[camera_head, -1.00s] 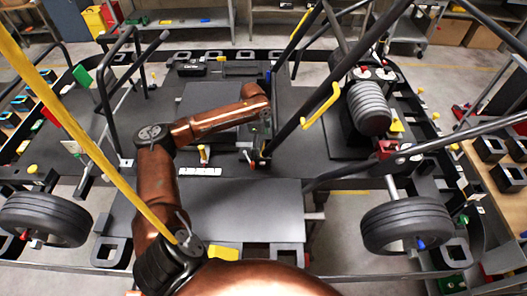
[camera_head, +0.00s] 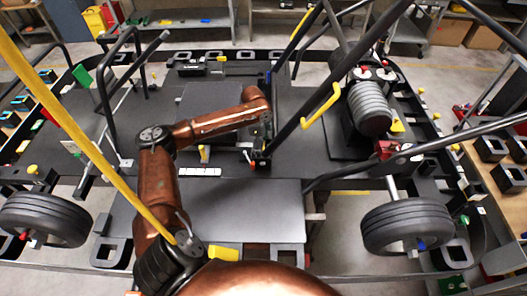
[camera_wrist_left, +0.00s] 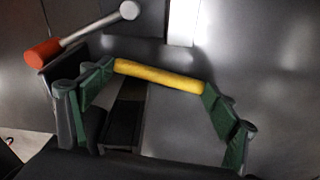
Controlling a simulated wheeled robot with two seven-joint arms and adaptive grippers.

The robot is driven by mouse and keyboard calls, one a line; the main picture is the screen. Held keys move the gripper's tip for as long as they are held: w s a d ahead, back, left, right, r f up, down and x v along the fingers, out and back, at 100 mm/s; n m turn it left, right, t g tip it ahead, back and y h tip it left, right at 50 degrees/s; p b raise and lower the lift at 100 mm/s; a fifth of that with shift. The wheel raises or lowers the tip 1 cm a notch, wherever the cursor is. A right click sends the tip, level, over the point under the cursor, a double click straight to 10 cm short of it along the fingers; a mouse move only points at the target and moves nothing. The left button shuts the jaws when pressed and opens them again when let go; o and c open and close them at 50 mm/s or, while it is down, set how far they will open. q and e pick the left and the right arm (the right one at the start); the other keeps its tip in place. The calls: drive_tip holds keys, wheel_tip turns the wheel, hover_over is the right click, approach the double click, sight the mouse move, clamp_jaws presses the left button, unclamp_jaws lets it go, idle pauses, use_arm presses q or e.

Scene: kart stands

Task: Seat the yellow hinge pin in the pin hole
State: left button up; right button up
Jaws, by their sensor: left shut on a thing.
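The yellow hinge pin (camera_wrist_left: 160,76) lies crosswise between the green-padded fingertips of my left gripper (camera_wrist_left: 158,79) in the left wrist view. The fingers are shut on its two ends. In the head view my left gripper (camera_head: 264,128) is low over the dark kart deck, partly behind a slanted black bar, and I cannot make out the pin there. I cannot pick out the pin hole in either view. My right gripper is not in view.
A lever with an orange-red end (camera_wrist_left: 42,54) and a grey rod lies close to the left finger. A slanted black bar (camera_head: 318,96) crosses beside my gripper. A yellow hooked bar (camera_head: 322,104) is right of it. Bare deck panel (camera_head: 235,210) lies in front.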

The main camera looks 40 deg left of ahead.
use_arm(q)
drive_tip(key=shift+w+a+r, duration=0.1)
drive_tip(key=shift+r, duration=0.1)
drive_tip(key=shift+w+a+r, duration=0.1)
drive_tip(key=shift+a+r, duration=0.1)
drive_tip(key=c, duration=0.4)
drive_tip(key=shift+w+a+r, duration=0.45)
drive_tip(key=shift+a+r, duration=0.3)
drive_tip(key=shift+a, duration=0.1)
drive_tip(key=c, duration=0.8)
drive_tip(key=w+a+r, duration=0.1)
drive_tip(key=a, duration=0.2)
drive_tip(key=w+a+r, duration=0.2)
drive_tip(key=a, duration=0.1)
drive_tip(key=w+a+r, duration=0.1)
drive_tip(key=a+r, duration=0.1)
drive_tip(key=a, duration=0.1)
drive_tip(key=shift+w+b, duration=0.3)
drive_tip(key=shift+w, duration=0.1)
clamp_jaws()
drive_tip(key=shift+w+a+r, duration=0.2)
drive_tip(key=shift+a+r, duration=0.2)
drive_tip(key=shift+a, duration=0.15)
drive_tip(key=shift+c, duration=1.3)
unclamp_jaws()
drive_tip(key=o, duration=2.1)
